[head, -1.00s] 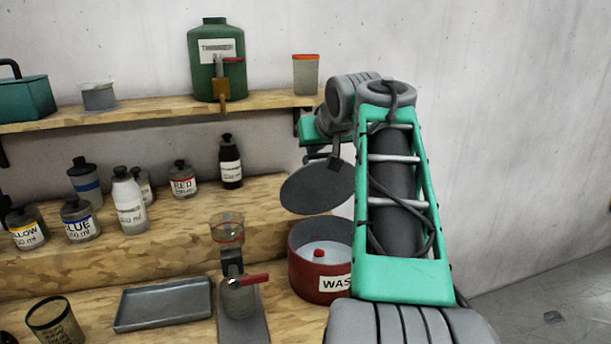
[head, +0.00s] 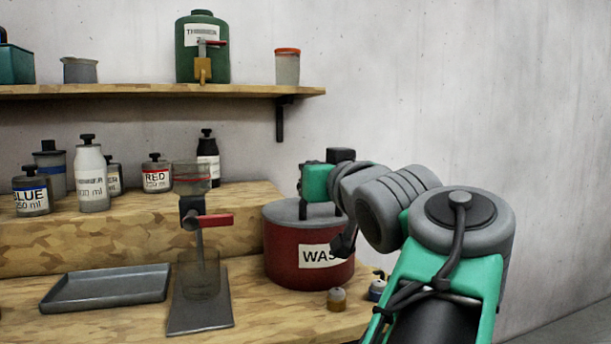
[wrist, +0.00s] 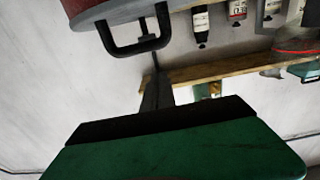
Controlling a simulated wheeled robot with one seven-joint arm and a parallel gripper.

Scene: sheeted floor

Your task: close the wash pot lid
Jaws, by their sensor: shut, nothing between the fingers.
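The red wash pot (head: 305,255) with its white "WAS..." label stands at the right end of the wooden bench in the head view. Its grey lid (head: 283,212) lies flat across the top. In the wrist view, the lid (wrist: 95,18) covers the red pot (wrist: 85,5) at the top left, and its black bar handle (wrist: 137,46) sticks out from it. My gripper (head: 303,210) is above the lid in the head view, shut and empty. In the wrist view, my gripper's fingers (wrist: 156,75) are close to the handle; whether they touch it I cannot tell.
A dispenser stand with a red lever (head: 210,221) is left of the pot, and a grey tray (head: 107,288) lies further left. Small jars (head: 337,299) sit at the pot's front right. Paint bottles (head: 92,180) stand behind. A shelf (head: 150,91) runs above.

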